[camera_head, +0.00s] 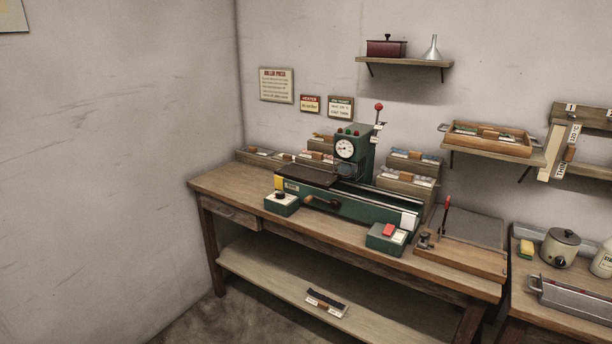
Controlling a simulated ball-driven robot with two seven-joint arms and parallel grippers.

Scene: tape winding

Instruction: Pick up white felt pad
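I cannot pick out a white felt pad with certainty. A small white flat piece (409,220) stands at the right end of the green machine (345,200) on the workbench, and it may be the pad. A dark strip with white labels (326,303) lies on the bench's lower shelf. Neither of my grippers shows, and nothing is seen being held.
A second table with a lidded pot (560,248) stands at right. Wall shelves (408,62) hang above.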

